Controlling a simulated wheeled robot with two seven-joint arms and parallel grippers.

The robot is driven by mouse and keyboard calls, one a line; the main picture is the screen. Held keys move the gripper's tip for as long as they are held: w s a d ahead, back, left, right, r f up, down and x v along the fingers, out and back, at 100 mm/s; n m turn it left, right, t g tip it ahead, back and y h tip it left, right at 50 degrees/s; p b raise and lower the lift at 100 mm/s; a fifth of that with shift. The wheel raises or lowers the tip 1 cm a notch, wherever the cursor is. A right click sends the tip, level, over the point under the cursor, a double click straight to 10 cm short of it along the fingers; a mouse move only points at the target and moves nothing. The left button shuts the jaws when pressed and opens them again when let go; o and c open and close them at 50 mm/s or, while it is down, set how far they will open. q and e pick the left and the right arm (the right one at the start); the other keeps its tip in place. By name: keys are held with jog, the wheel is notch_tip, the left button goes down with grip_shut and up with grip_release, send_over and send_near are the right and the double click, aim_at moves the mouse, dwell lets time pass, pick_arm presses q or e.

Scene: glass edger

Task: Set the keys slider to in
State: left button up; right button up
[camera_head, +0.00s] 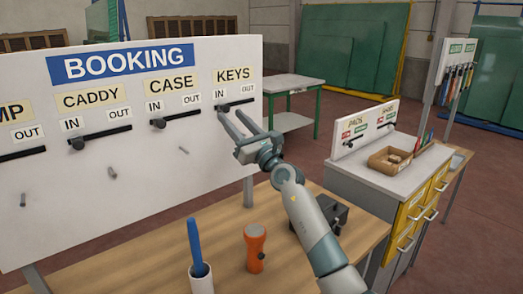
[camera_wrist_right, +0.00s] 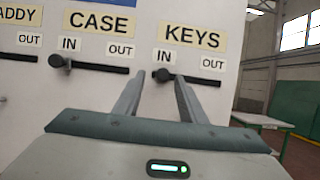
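The keys slider is a dark horizontal track on the white board under the KEYS label, with IN at its left and OUT at its right. Its round dark knob (camera_wrist_right: 163,75) sits at the left end, under IN. In the head view the knob (camera_head: 226,107) is close to my fingertips. My right gripper (camera_head: 231,113) is open in front of the board. In the wrist view the right gripper (camera_wrist_right: 159,77) has one finger to each side of the knob, with visible gaps; contact is not seen. My left gripper is out of view.
The case knob (camera_head: 158,124) and caddy knob (camera_head: 78,143) sit toward IN on neighbouring tracks. Pegs stick out below. On the wooden table (camera_head: 130,270) stand an orange flashlight (camera_head: 255,246), a white cup (camera_head: 201,280) with a blue item, and a dark block (camera_head: 327,217).

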jog(key=b+v, duration=0.2)
jog(key=v, duration=1.2)
jog(key=shift+s+b, duration=0.3)
jog(key=shift+b, duration=0.05)
jog(key=shift+d+f, duration=0.1)
jog(key=shift+f, duration=0.05)
